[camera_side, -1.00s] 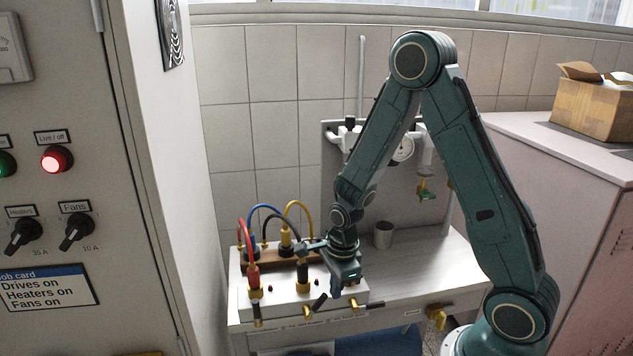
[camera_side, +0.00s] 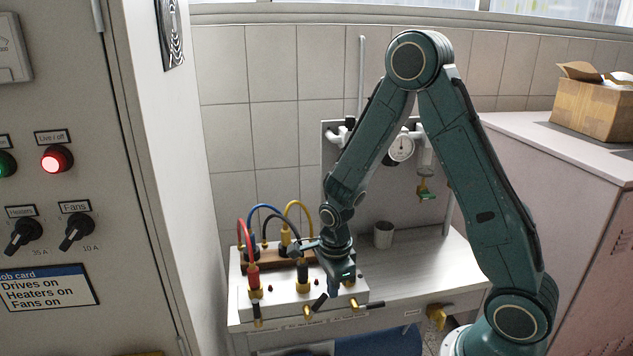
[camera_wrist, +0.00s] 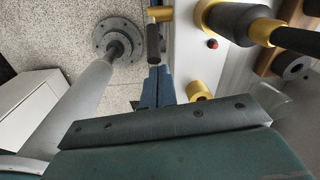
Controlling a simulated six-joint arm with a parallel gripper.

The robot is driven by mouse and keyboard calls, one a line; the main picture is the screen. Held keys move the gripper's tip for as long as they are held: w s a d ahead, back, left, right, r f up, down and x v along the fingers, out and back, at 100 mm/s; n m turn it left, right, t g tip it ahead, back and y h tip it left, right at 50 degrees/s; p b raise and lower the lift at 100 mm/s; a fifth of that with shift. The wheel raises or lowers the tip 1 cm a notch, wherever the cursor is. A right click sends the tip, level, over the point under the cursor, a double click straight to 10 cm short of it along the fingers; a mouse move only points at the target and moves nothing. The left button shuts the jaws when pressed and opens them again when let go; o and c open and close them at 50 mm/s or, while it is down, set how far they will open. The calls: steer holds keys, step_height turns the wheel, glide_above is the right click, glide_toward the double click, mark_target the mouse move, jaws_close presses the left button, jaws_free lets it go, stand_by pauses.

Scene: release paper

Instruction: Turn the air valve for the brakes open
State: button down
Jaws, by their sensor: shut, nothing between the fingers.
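A white block on the bench carries several small brass valves with black handles along its front. The middle valve (camera_side: 315,303) has its handle slanted; the right valve (camera_side: 360,305) has its handle pointing right, and the left valve (camera_side: 257,314) has its handle pointing down. Their labels are too small to read, so I cannot tell which one serves the brakes. My gripper (camera_side: 333,291) is shut and empty, pointing down between the middle and right valves. In the wrist view the shut fingertips (camera_wrist: 158,73) are close to a black valve handle (camera_wrist: 153,45); contact is unclear.
Red, blue, black and yellow hoses rise from fittings on the white block (camera_side: 280,297). A grey cup (camera_side: 383,235) stands on the bench behind. A gauge (camera_side: 401,148) and pipework are on the back panel. Another brass valve (camera_side: 437,316) sits on the bench front at right.

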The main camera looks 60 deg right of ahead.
steer(key=shift+w+a+r+g, duration=0.15)
steer(key=shift+w+a+g, duration=0.05)
steer(key=shift+g, duration=0.1)
steer(key=shift+w+a+r+g+h, duration=0.4)
steer(key=shift+w+a+g+h, duration=0.3)
steer(key=shift+h, duration=0.2)
steer(key=shift+w+a+r+g+h, duration=0.3)
steer(key=shift+w+a+g+h, duration=0.3)
steer(key=shift+g+h, duration=0.2)
steer(key=shift+w+a, duration=0.3)
steer(key=shift+r, duration=0.1)
step_height(320, 180, up, 9)
steer(key=w, duration=0.1)
steer(key=shift+a+r, duration=0.2)
steer(key=shift+a, duration=0.2)
